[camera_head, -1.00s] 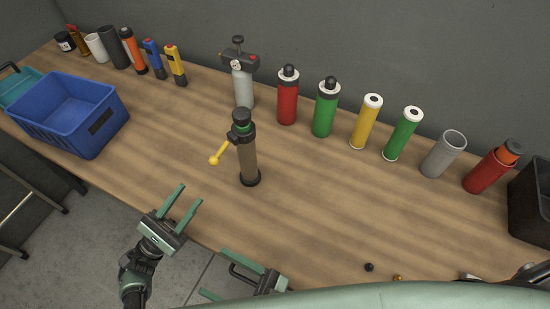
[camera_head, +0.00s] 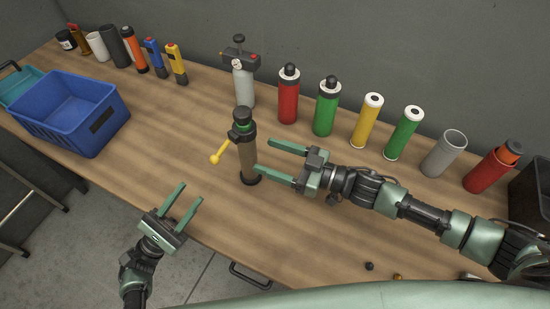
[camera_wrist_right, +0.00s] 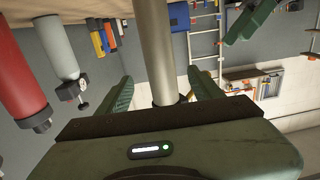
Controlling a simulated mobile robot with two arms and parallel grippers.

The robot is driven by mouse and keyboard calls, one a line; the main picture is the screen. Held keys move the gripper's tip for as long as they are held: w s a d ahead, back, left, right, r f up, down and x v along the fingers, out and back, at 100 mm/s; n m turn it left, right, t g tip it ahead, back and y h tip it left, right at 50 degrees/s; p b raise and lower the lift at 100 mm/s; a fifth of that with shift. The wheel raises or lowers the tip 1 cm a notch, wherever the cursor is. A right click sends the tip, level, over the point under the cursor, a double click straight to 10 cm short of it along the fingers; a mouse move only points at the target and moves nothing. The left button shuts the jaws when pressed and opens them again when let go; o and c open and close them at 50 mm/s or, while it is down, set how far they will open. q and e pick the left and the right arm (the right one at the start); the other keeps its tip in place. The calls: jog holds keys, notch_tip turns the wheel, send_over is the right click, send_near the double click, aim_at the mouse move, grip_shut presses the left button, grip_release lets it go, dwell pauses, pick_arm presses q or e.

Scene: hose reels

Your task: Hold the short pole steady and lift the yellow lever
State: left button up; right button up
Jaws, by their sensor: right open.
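The short pole (camera_head: 247,162) stands upright on the table, brownish, with a black base and a black and green top. My left gripper (camera_head: 192,191) is open and empty, in front and left of the pole.
A grey canister with a gauge (camera_head: 243,85), red bottle (camera_head: 288,100) and green bottle (camera_head: 325,112) stand behind the pole. More tubes line the back edge. A blue crate (camera_head: 60,115) is at left. The table between crate and pole is clear.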

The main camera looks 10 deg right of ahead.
aim_at(256, 153)
jog(key=x, duration=0.7)
jog(key=shift+c, duration=0.4)
grip_shut()
pick_arm(q)
jog(key=shift+w+a+r+m+g, duration=0.1)
jog(key=shift+w+r+m+g, duration=0.1)
jog(key=shift+m+g, duration=0.2)
jog(key=c, duration=0.7)
pick_arm(e)
jog(key=shift+s, duration=0.1)
pick_arm(q)
jog(key=w+r+m+g, duration=0.1)
jog(key=m+g, duration=0.1)
jog(key=w+r+m+g, duration=0.1)
jog(key=m+g, duration=0.1)
jog(key=m, duration=0.1)
jog(key=w+r+m+g+y, duration=0.1)
jog(key=r+m+g, duration=0.1)
jog(key=m+g, duration=0.1)
jog(key=shift+w+a, duration=0.25)
jog(key=shift+w, duration=0.15)
grip_shut()
jog(key=w+a+r+m+g+y, duration=0.2)
jog(key=w+r+m+y, duration=0.2)
jog(key=r+m+y, duration=0.1)
jog(key=shift+w+a+m+y, duration=0.3)
jog(key=shift+m+y, duration=0.3)
jog(key=shift+m, duration=0.3)
